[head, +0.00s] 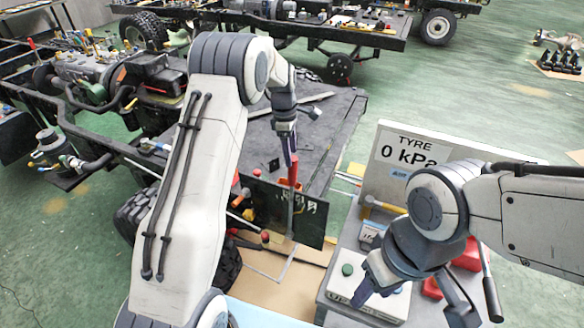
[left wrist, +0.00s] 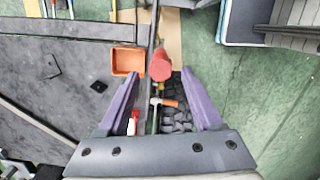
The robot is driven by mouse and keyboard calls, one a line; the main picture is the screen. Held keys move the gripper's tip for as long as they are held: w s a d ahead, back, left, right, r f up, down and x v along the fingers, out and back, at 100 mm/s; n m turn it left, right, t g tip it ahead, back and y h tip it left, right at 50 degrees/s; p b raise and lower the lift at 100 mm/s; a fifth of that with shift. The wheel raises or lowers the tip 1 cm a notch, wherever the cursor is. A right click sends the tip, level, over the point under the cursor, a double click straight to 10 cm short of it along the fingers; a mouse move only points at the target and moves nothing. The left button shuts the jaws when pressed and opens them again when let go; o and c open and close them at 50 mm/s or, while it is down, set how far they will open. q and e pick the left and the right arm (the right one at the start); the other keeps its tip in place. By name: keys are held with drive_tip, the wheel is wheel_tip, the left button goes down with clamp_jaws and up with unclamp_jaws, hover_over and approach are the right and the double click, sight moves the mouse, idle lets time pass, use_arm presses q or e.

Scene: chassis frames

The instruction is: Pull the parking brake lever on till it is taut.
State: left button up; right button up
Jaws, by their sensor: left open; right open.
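The lever with a red grip (head: 294,170) and grey shaft, which looks like the parking brake lever, stands upright in front of a dark panel (head: 262,208) in the head view. In the left wrist view the red grip (left wrist: 160,66) shows end-on between the purple fingers. My left gripper (head: 289,152) is open above and around the top of the grip; the fingers stand apart with gaps on both sides. The wrist view shows the open jaws (left wrist: 160,76) too. My right gripper (head: 412,308) is open and empty over the grey cart at the right.
A cart (head: 340,298) holds a white box with a green button and a "TYRE 0 kPa" sign (head: 408,152). Small knobbed levers (head: 265,237) stand left of the lever.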

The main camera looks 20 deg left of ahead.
use_arm(q)
drive_tip(key=shift+a+r, duration=0.1)
drive_tip(key=shift+r, duration=0.8)
